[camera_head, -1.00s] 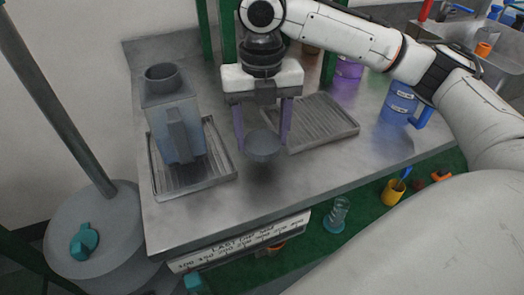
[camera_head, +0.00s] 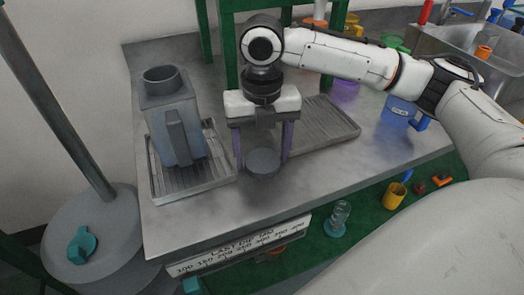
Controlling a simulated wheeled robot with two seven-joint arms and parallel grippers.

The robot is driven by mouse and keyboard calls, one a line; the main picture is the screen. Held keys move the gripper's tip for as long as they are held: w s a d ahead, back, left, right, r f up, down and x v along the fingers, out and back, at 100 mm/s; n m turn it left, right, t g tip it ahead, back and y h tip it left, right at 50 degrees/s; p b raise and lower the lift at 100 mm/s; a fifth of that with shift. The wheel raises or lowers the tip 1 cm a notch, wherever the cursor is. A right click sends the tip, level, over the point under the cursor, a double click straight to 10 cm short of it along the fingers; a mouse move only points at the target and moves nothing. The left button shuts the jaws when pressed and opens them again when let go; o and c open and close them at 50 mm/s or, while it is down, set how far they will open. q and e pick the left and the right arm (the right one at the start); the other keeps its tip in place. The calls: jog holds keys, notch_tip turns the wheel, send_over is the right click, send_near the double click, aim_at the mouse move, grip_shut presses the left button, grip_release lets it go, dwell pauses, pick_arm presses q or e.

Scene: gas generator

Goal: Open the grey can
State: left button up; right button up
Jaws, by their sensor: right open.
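The grey can (camera_head: 172,128) stands upright on a ribbed metal tray at the left of the counter. Its round neck (camera_head: 161,74) is uncovered and open at the top. My right gripper (camera_head: 262,150) points down over the counter to the right of the can, with its two purple fingers apart. A round grey cap (camera_head: 263,162) sits between and just in front of the fingers, low at the counter surface. I cannot tell whether a finger touches it. My left gripper is not in view.
A second ribbed tray (camera_head: 335,122) lies empty right of the gripper. A blue container (camera_head: 397,112) stands farther right, with a sink (camera_head: 468,50) beyond. Green posts rise behind the gripper. The front of the counter (camera_head: 215,222) is clear.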

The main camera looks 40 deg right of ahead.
aim_at(262, 158)
jog(key=shift+r, duration=0.15)
notch_tip(262, 158, up, 12)
jog(key=p, duration=0.2)
jog(key=shift+p, duration=0.35)
